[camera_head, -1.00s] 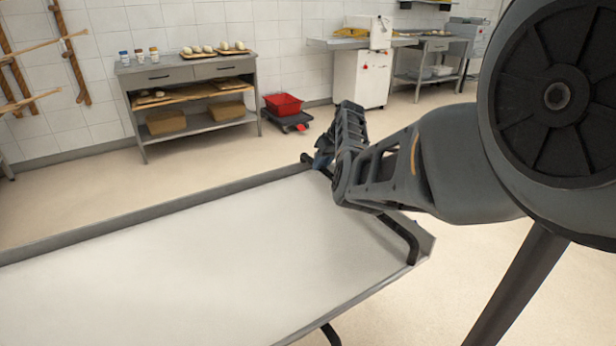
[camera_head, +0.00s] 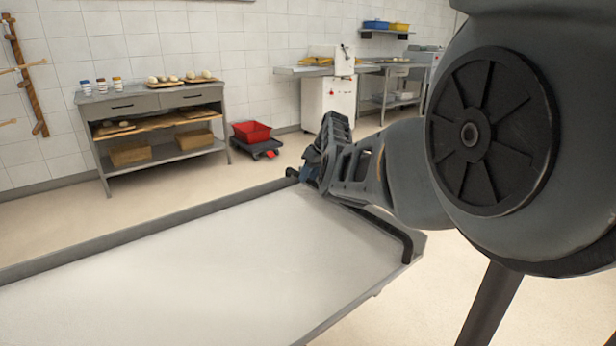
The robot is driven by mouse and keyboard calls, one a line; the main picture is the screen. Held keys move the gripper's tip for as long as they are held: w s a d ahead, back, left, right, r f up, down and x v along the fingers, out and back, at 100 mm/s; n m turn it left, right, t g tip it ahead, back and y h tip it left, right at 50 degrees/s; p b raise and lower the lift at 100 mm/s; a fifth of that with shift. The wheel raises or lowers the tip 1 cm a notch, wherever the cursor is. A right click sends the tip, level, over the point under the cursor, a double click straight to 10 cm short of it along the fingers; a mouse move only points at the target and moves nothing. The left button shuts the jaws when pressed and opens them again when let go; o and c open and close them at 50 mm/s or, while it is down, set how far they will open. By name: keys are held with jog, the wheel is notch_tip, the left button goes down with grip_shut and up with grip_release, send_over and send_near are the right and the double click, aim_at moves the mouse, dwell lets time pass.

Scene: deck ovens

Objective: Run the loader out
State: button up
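The loader (camera_head: 170,262) is a long flat pale bed with grey raised edges, reaching from the left edge of the picture to the middle. A dark bar handle (camera_head: 385,228) runs along its right end. My gripper (camera_head: 306,174) is at the far part of this handle, with my arm coming in from the right. The fingertips are small and partly hidden by my own wrist, so I cannot tell whether they are closed around the bar.
A grey workbench (camera_head: 150,98) with dough and jars stands at the back wall. A red crate (camera_head: 251,131) sits on a low dolly right of it. A white machine (camera_head: 328,101) stands further right. The floor between bench and loader is clear.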

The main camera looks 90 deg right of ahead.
jog(key=shift+o, duration=1.4)
jog(key=shift+s+d+r, duration=0.1)
jog(key=shift+s+d, duration=0.05)
jog(key=shift+s, duration=0.1)
jog(key=shift+o, duration=0.6)
jog(key=shift+w, duration=0.15)
jog(key=shift+r, duration=0.1)
jog(key=p+v, duration=0.1)
jog(key=v, duration=0.6)
jog(key=shift+r, duration=0.25)
